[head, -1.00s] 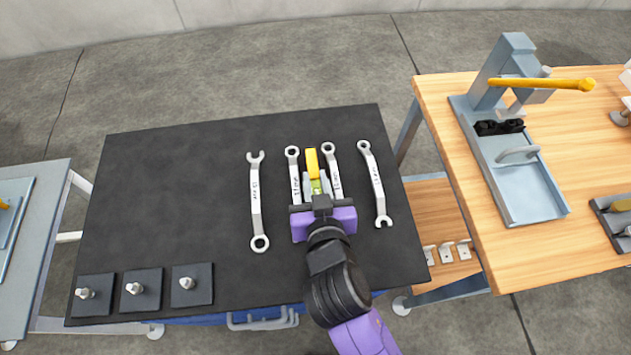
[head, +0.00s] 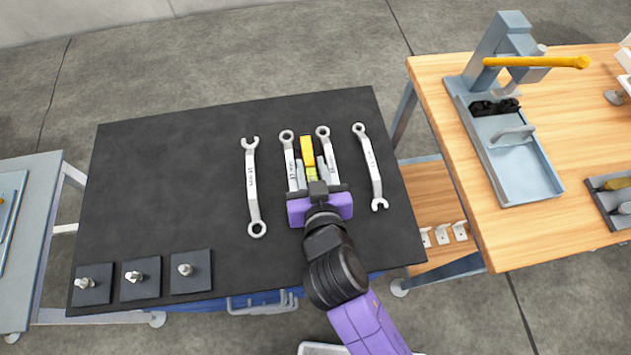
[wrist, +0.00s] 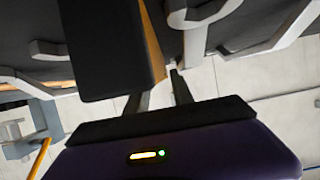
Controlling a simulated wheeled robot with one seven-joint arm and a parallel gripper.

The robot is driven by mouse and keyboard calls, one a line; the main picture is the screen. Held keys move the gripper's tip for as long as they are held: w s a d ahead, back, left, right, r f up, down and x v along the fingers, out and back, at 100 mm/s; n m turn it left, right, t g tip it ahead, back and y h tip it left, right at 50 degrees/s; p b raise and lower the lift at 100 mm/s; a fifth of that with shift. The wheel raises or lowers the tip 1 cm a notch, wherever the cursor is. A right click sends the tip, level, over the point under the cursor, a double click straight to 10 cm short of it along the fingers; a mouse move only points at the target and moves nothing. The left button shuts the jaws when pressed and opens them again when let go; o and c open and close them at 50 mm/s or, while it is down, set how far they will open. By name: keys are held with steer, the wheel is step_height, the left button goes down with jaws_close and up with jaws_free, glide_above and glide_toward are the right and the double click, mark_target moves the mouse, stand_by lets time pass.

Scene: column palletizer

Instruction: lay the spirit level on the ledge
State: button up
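The spirit level (head: 307,148) is a narrow yellow bar with a green vial, in the head view between the two middle wrenches on the dark table. I cannot tell whether it touches the surface under it. My gripper (head: 310,174) is at the level's near end, one grey finger on each side, with dark gaps showing beside the bar. It looks open around the level. In the wrist view the fingers (wrist: 160,96) stand apart, and a dark block with an orange side, which I cannot identify for sure, covers part of one. I cannot make out the ledge.
Several wrenches lie on the dark table (head: 190,180), one of them left of the level (head: 252,190). Dark blocks with pegs (head: 140,278) sit at its front left. A wooden bench (head: 560,120) with a grey press (head: 500,60) stands to the right.

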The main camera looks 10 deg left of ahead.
steer(key=b+v, duration=0.1)
steer(key=v, duration=1.1)
steer(key=shift+b, duration=0.3)
steer(key=shift+w, duration=0.1)
steer(key=s+d+f, duration=0.1)
steer(key=d, duration=0.1)
steer(key=s+d+f, duration=0.1)
steer(key=d, duration=0.1)
steer(key=s+d+f, duration=0.1)
steer(key=d, duration=0.1)
steer(key=s+d, duration=0.2)
steer(key=s+d+f, duration=0.1)
steer(key=s+d, duration=0.1)
steer(key=d, duration=0.1)
steer(key=s+d+r+m+h, duration=0.1)
steer(key=s+d, duration=0.3)
steer(key=shift+s+d, duration=0.2)
steer(key=shift+o, duration=0.2)
steer(key=s+d+r+m+t+h, duration=0.1)
steer(key=s+d+r+m+h, duration=0.1)
steer(key=s+d+r, duration=0.2)
steer(key=shift+s+d+r+t+h, duration=0.3)
steer(key=shift+s+d+t, duration=0.1)
steer(key=shift+s+d, duration=0.65)
steer(key=shift+s+r, duration=0.25)
steer(key=shift+s, duration=0.05)
